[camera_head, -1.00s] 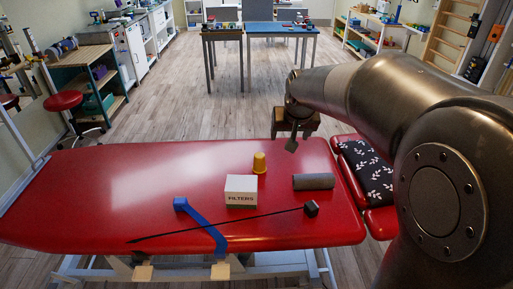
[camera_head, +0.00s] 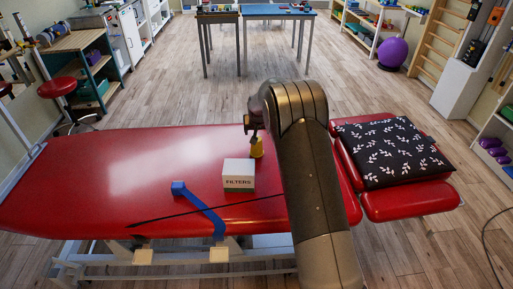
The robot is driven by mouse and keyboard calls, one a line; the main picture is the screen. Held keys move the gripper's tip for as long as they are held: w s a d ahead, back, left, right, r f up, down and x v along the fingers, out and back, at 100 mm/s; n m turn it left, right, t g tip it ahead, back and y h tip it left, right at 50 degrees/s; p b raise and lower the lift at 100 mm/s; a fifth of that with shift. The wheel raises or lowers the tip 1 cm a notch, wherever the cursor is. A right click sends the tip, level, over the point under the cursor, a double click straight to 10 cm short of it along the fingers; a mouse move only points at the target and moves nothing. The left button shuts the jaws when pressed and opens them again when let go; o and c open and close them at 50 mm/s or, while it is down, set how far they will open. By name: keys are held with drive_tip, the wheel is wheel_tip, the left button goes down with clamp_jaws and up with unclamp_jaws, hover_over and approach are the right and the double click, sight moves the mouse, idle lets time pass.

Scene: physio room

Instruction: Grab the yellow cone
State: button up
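The yellow cone (camera_head: 257,149) stands upright on the red treatment table (camera_head: 100,170), just behind the white FILTERS box. My gripper (camera_head: 253,130) is right at the top of the cone, pointing down, with my arm reaching in from the front right. The gripper is small and partly hidden by its own wrist. I cannot tell whether its fingers are around the cone or only above it, or whether they touch it.
The FILTERS box (camera_head: 239,175) sits close in front of the cone. A blue strap (camera_head: 203,206) and a thin dark rod (camera_head: 170,216) lie left of it. A leaf-patterned cushion (camera_head: 390,150) lies at the right. The table's left half is clear.

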sight(257, 146)
drive_tip(key=shift+x, duration=5.65)
drive_tip(key=shift+s+f, duration=0.1)
drive_tip(key=shift+s, duration=0.1)
drive_tip(key=shift+c, duration=0.5)
drive_tip(key=c, duration=1)
